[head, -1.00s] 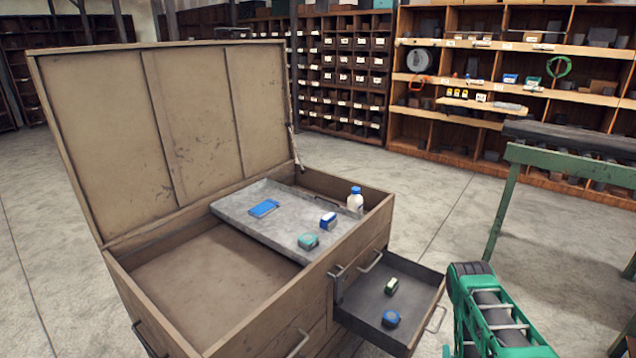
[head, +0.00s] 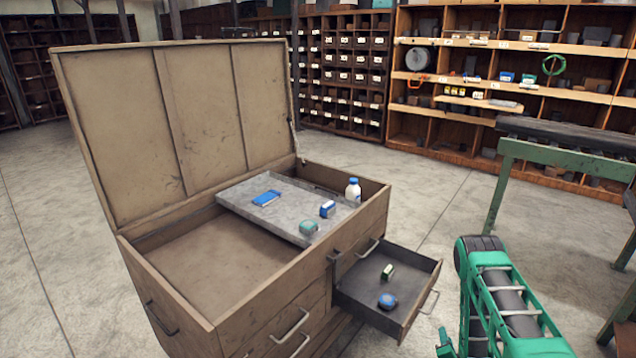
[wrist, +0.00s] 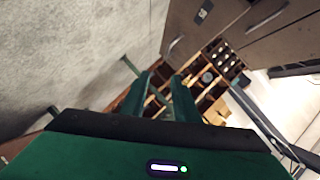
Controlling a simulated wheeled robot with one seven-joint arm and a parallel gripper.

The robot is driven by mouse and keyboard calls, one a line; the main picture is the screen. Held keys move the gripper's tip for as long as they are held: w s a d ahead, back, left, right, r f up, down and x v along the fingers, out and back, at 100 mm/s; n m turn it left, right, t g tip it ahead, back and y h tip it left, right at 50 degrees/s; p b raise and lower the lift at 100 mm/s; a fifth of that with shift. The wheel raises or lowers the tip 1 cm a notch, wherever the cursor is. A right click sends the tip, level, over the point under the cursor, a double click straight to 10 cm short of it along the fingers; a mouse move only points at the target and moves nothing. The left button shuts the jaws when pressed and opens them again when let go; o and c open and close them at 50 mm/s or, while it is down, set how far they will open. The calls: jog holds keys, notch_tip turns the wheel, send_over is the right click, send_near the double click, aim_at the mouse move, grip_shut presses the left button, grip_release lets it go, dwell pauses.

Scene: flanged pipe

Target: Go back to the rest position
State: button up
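My gripper (wrist: 160,95) shows in the wrist view with its two green fingers apart and nothing between them. Past the fingers are shelf compartments and drawer fronts, seen tilted. In the head view my green arm (head: 505,305) is at the lower right, beside the chest's open drawer; I cannot make out the fingertips there. The arm appears clear of the drawer.
A wooden chest (head: 225,318) stands with its lid up. A green-legged bench (head: 560,155) stands at right.

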jog(key=w+d+r+n+g+y, duration=0.1)
jog(key=w+r+n+g, duration=0.15)
jog(key=r, duration=0.75)
jog(key=w+d+r+n+g+y, duration=0.1)
jog(key=w+r+n+g, duration=0.15)
jog(key=r, duration=0.75)
jog(key=s+d+r+n+g, duration=0.1)
jog(key=s+r+g, duration=0.1)
jog(key=s+r, duration=0.45)
jog(key=s+r+n+g, duration=0.15)
jog(key=s+r, duration=0.25)
jog(key=r, duration=0.5)
jog(key=s+a+r+g, duration=0.2)
jog(key=s+r, duration=0.2)
jog(key=s, duration=0.7)
jog(key=s+a+r+g+y, duration=0.1)
jog(key=s+r, duration=0.4)
jog(key=s, duration=0.6)
jog(key=s+a+r+g+y, duration=0.1)
jog(key=s+a+r+g, duration=0.2)
jog(key=s, duration=0.9)
notch_tip(320, 180, up, 2)
jog(key=shift+a+r, duration=0.15)
jog(key=shift+r, duration=0.05)
jog(key=shift+w+f, duration=0.25)
jog(key=shift+w, duration=0.4)
